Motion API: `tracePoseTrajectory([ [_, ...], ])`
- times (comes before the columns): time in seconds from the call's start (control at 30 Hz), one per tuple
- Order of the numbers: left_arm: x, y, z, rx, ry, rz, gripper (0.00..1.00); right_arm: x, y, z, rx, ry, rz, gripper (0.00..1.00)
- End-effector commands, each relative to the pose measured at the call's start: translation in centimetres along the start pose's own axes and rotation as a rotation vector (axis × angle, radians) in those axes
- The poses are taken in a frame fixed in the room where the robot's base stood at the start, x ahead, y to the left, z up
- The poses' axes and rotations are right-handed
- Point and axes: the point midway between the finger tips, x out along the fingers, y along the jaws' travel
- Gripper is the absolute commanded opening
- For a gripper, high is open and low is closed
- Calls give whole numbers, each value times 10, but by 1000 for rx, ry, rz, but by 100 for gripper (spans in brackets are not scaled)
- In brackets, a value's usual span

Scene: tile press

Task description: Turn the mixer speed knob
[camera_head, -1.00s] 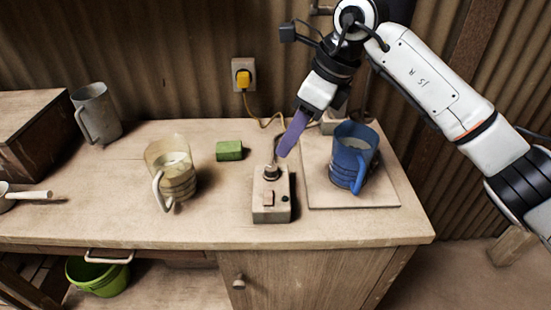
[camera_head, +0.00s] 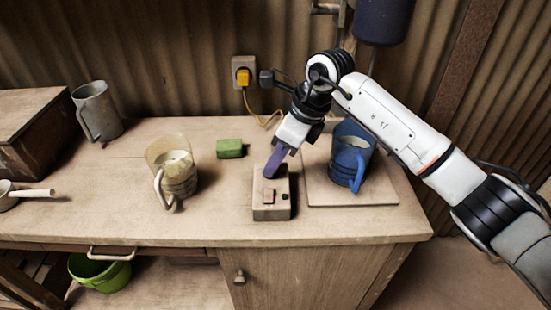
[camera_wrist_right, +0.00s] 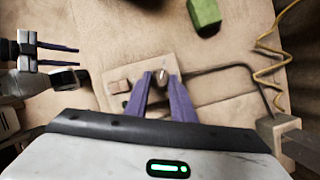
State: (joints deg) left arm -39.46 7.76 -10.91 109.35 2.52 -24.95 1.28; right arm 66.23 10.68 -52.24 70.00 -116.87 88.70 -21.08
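The mixer's control box (camera_head: 271,207) stands on the bench, with a small switch and a dark button on its top. In the right wrist view, its metallic speed knob (camera_wrist_right: 162,76) lies between the purple fingertips of my right gripper. My right gripper (camera_head: 274,175) points down at the box's rear; it also shows in the right wrist view (camera_wrist_right: 163,82). Its fingers are apart, and I cannot tell whether they touch the knob. My left gripper (camera_wrist_right: 58,54) seems to be at the left edge of the right wrist view, with two parallel fingers apart. It is not in the head view.
A blue jug (camera_head: 351,158) stands on a board (camera_head: 350,198) right of the box. A clear jug (camera_head: 172,172) and a green block (camera_head: 230,149) are to the left. A yellow cord (camera_head: 256,115) runs from the wall socket. A dark bent cable or rod (camera_wrist_right: 235,67) lies behind the box.

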Motion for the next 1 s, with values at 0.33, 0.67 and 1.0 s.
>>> tracePoseTrajectory([
  [0.33,2,-1,-2,1,3,-1,32,0,0,0,13,-1,-6,0],
  [0.67,7,-1,3,1,4,-1,32,0,2,0,160,-1,-70,0],
  [1.0,19,0,12,7,4,3,32,2,5,1,445,-3,-190,0],
])
